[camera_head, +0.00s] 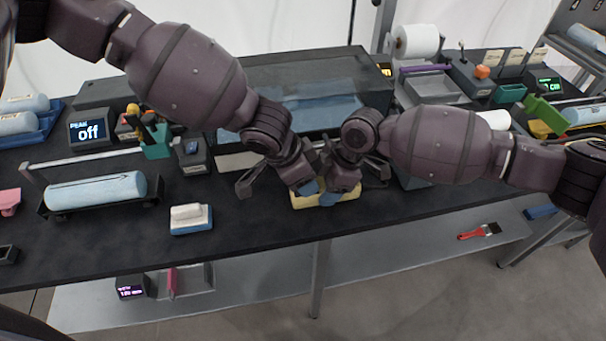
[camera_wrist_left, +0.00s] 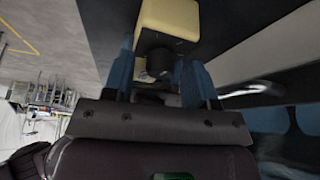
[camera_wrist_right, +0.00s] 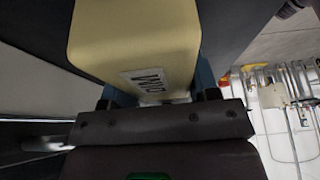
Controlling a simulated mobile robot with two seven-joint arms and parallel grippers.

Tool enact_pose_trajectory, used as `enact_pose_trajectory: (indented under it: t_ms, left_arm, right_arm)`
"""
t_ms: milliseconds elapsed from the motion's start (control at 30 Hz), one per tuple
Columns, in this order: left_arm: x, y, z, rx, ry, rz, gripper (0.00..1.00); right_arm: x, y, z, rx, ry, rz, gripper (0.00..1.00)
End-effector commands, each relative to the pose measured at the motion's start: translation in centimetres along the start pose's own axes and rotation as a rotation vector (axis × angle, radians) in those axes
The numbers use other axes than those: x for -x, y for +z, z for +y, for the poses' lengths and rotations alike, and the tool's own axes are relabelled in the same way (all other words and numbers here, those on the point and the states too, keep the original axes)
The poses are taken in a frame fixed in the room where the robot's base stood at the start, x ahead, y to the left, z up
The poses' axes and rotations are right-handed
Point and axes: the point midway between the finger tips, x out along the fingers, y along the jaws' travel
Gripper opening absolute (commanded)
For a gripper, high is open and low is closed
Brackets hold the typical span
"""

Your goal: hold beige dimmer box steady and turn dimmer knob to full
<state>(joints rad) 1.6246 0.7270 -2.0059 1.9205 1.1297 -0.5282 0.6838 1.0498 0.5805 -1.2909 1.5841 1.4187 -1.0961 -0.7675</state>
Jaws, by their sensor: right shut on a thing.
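The beige dimmer box (camera_head: 298,203) sits at the front edge of the dark table, partly hidden by both grippers. My right gripper (camera_head: 330,197) is shut on it. In the right wrist view, the beige box (camera_wrist_right: 130,40) with its small printed label fills the space between the blue fingers. My left gripper (camera_head: 308,187) is at the box too. In the left wrist view, the beige box (camera_wrist_left: 168,18) shows a dark round knob (camera_wrist_left: 155,62) facing me. The blue left fingers stand apart on either side of the knob. The knob's setting cannot be read.
A white and blue block (camera_head: 190,218) and a pale blue roll on a cradle (camera_head: 97,191) lie to the left. A large dark bin (camera_head: 350,65) stands behind the grippers. A lower shelf (camera_head: 400,250) runs below the table. The table front between block and box is clear.

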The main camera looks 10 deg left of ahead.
Motion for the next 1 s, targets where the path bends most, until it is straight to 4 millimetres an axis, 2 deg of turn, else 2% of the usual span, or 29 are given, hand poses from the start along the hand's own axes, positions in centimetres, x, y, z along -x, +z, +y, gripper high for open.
enact_pose_trajectory:
  t_ms: [33, 300, 533, 1000]
  left_arm:
    - [0.02, 0.00, 0.00, 0.000, 0.000, 0.000, 0.45]
    - [0.04, -0.01, 0.00, 0.000, 0.000, 0.000, 0.04]
    - [0.03, 0.01, -0.02, -0.031, 0.014, -0.002, 0.04]
    - [0.03, -0.01, -0.07, -0.219, 0.092, -0.001, 0.04]
  right_arm:
    - [0.03, -0.02, 0.02, 0.000, 0.000, 0.000, 0.28]
    - [0.03, -0.02, 0.02, 0.000, 0.000, 0.000, 0.28]
    - [0.02, -0.01, 0.02, 0.000, 0.000, 0.000, 0.28]
    - [0.02, 0.01, 0.02, 0.000, 0.000, -0.001, 0.28]
